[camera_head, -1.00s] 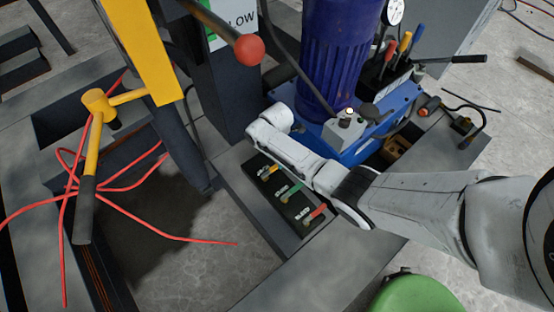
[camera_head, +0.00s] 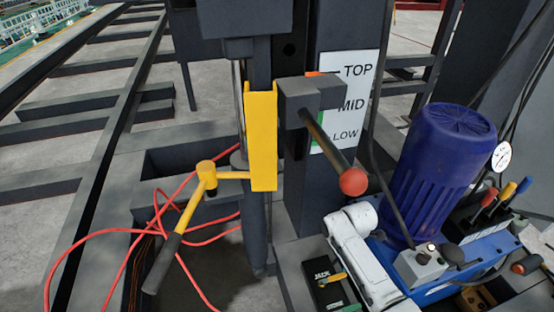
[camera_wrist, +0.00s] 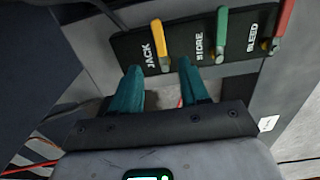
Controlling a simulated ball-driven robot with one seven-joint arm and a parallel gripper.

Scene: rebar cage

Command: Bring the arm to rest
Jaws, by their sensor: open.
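My arm (camera_head: 362,262) shows as white links at the lower middle of the head view, beside the blue pump unit. My gripper (camera_wrist: 158,72) shows in the wrist view as two teal fingers, apart and with nothing between them. The fingertips are just short of a black valve panel (camera_wrist: 182,52) marked JACK, STORE and BLEED. The panel has a yellow lever (camera_wrist: 160,45), a green lever (camera_wrist: 221,35) and a red lever (camera_wrist: 283,25). In the head view my arm partly hides this panel, and the fingers are out of sight.
A red-knobbed lever (camera_head: 353,181) sticks out near the TOP, MID, LOW sign (camera_head: 345,103). A blue motor (camera_head: 432,170) stands right of my arm. A yellow bracket (camera_head: 262,140) and a yellow-headed hammer shape (camera_head: 206,178) are left, with red cables (camera_head: 95,232) below.

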